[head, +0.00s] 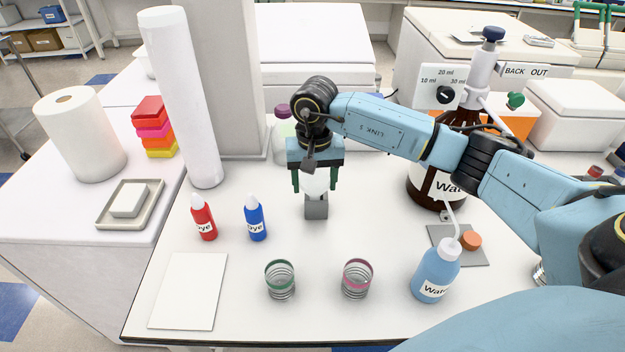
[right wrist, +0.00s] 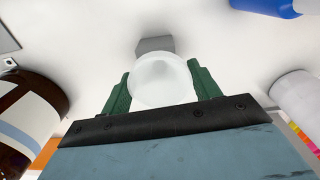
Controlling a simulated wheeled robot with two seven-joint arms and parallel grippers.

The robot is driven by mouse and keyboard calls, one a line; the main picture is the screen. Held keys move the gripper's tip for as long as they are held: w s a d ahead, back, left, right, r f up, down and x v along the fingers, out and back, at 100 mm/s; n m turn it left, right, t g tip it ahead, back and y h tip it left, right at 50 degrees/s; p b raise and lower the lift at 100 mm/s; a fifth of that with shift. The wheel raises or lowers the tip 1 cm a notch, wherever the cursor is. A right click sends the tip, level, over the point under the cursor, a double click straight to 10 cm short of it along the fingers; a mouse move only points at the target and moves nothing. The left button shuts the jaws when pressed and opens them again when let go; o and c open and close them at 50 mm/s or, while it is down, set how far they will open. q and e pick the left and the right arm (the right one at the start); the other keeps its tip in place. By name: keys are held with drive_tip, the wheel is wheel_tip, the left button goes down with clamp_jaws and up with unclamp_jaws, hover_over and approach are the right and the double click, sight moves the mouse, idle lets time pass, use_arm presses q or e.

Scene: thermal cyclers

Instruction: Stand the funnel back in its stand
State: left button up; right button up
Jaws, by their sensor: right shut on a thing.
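The funnel (head: 317,180), a whitish translucent piece, is between the green fingers of my right gripper (head: 313,184), which is shut on it. In the right wrist view the funnel (right wrist: 162,80) shows as a pale rounded shape between the green fingers of the gripper (right wrist: 162,88). A small grey block (head: 316,209), which looks like the stand, is directly below the funnel in the head view. It also shows just beyond the funnel in the right wrist view (right wrist: 155,44). Whether funnel and block touch cannot be told. My left gripper is not in view.
Red (head: 204,218) and blue (head: 255,219) dye bottles stand left of the block. Two ringed clear containers, green-rimmed (head: 280,281) and pink-rimmed (head: 357,280), stand in front. A blue wash bottle (head: 436,275) and a large brown bottle (head: 427,187) stand right. A white pad (head: 189,291) lies front left.

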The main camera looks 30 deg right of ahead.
drive_tip(key=shift+s+a+f, duration=0.15)
drive_tip(key=shift+a+f, duration=0.05)
drive_tip(key=shift+f, duration=0.3)
drive_tip(key=o, duration=0.8)
drive_tip(key=shift+d, duration=0.1)
drive_tip(key=shift+r, duration=0.1)
drive_tip(key=shift+d, duration=0.1)
drive_tip(key=shift+d+r+p, duration=0.1)
drive_tip(key=shift+r+p, duration=0.35)
drive_tip(key=shift+r, duration=0.5)
drive_tip(key=r+p, duration=0.3)
drive_tip(key=r, duration=0.2)
drive_tip(key=shift+a+r+p, duration=0.2)
drive_tip(key=shift+r+p, duration=0.1)
drive_tip(key=shift+p, duration=0.05)
drive_tip(key=shift+a+r, duration=0.15)
drive_tip(key=shift+r, duration=0.2)
drive_tip(key=shift+f, duration=0.1)
